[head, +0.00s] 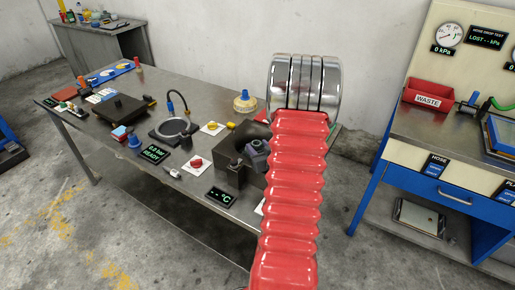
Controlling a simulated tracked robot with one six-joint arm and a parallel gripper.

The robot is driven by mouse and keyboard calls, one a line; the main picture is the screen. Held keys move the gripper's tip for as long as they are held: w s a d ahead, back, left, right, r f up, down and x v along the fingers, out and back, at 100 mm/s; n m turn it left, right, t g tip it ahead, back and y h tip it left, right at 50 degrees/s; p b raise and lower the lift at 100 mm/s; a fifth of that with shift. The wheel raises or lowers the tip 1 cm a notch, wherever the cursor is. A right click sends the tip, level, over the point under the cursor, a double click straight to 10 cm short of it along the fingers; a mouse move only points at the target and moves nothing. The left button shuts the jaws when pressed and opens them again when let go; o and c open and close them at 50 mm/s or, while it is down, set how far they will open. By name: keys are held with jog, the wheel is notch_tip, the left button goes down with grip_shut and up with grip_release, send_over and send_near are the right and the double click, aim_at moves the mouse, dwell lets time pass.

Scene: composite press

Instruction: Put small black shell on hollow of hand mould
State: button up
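A dark grey block with a hollow in its top (231,166), which looks like the hand mould, stands at the table's near right part. A small dark faceted piece (257,147) shows at its hollow; I cannot tell whether this is the small black shell or part of the block. My red arm with its silver joint rises just to the right and hides the block's right side. My gripper is not seen; its fingers are out of view or hidden behind my arm.
The steel table (178,84) carries a black plate (118,108), a ring with a curved hose (174,127), a red button (196,163), a white-and-yellow button box (212,128) and a yellow-topped pot (245,102). A red waste bin (428,96) stands on the right bench.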

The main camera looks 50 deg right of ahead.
jog(key=shift+o, duration=0.3)
jog(key=shift+r, duration=0.1)
jog(key=v, duration=1.2)
dwell(0.6)
